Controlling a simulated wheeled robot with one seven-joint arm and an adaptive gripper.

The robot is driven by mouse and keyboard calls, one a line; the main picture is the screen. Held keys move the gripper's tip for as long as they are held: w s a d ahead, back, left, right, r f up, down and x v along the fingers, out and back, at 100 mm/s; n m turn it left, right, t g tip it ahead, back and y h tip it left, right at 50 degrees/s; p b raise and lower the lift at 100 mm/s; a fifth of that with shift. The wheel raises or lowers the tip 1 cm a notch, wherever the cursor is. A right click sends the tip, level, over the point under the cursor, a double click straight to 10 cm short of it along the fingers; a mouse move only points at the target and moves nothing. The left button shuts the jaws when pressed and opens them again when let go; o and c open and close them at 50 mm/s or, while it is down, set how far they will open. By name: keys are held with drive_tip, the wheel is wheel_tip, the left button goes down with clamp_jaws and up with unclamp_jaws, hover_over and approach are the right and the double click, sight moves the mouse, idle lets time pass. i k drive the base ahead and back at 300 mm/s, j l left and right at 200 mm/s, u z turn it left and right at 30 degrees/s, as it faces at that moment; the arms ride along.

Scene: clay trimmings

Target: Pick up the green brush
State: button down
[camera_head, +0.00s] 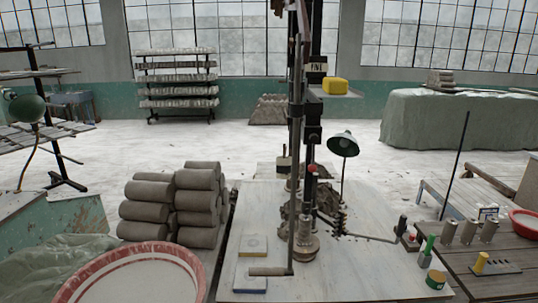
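A small upright green item (428,245), which looks like the green brush, stands at the right, by the left edge of the dark wooden table. Its lower end is paler; it is too small to make out bristles. A green and yellow round tin (436,280) sits just in front of it. I cannot make out my gripper anywhere in the head view.
A yellow-handled item (481,262) and several grey cylinders (468,232) share the dark table (505,283) with a red bowl (524,222). A tall machine (313,130) rises mid-view from a pale worktop (345,275). Clay rolls (198,205) and a red-rimmed basin (190,262) lie left.

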sight(432, 236)
drive_tip(key=z, duration=1)
